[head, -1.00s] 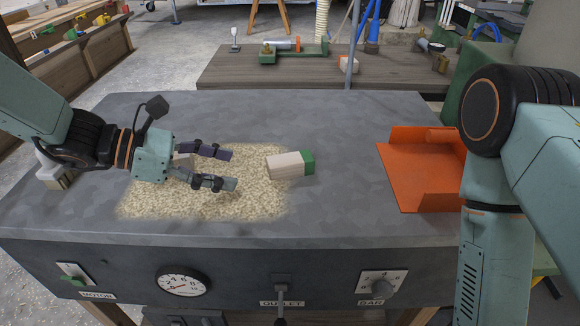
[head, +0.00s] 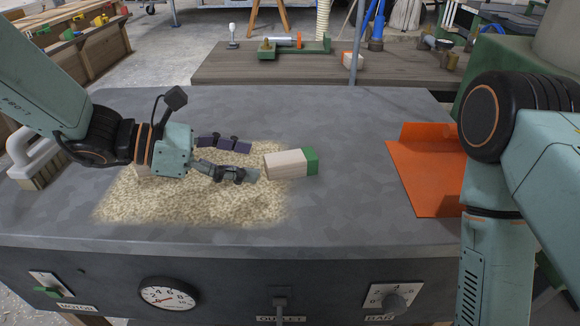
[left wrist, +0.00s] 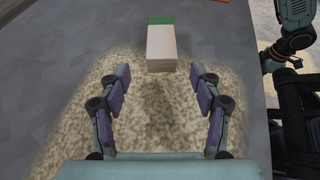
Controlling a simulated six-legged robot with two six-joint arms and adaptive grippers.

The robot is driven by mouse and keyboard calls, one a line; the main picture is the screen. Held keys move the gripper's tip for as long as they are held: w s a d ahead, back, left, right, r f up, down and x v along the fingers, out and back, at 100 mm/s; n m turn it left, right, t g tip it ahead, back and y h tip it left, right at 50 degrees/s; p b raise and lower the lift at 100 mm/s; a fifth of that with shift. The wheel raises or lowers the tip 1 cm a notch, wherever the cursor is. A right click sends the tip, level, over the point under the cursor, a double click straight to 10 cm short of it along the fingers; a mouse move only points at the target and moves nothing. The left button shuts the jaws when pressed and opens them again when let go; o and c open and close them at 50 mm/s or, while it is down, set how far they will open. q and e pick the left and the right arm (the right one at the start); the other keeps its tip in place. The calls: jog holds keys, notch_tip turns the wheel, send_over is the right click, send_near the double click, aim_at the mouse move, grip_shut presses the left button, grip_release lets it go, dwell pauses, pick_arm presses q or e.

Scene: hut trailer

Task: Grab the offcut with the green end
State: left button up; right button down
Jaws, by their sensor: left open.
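The offcut (head: 285,164) is a pale wooden block with a green end, lying on the grey bench top at the right edge of the sawdust patch. Its green end points right in the head view. In the left wrist view the offcut (left wrist: 161,46) lies straight ahead, beyond the fingertips, with its green end farthest away. My left gripper (head: 254,160) is open, low over the sawdust, with its fingertips just left of the offcut's plain end. In the left wrist view the space between its fingers (left wrist: 162,80) holds only sawdust. My right gripper is not in view.
Sawdust (head: 190,205) covers the middle left of the bench (head: 350,210). An orange dustpan-like tray (head: 425,180) lies at the right. A white-handled brush (head: 38,160) lies at the left edge. Another block (head: 353,60) sits on the wooden bench behind.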

aim_at(266, 163)
pick_arm(q)
jog(key=x, duration=0.1)
jog(key=b+x, duration=0.1)
jog(key=shift+s+d+f, duration=0.15)
jog(key=shift+d+f, duration=0.05)
jog(key=shift+d, duration=0.1)
jog(key=shift+w+d+f, duration=0.1)
jog(key=shift+w+d, duration=0.2)
jog(key=shift+d, duration=0.2)
jog(key=shift+c, duration=0.4)
jog(key=c, duration=1.2)
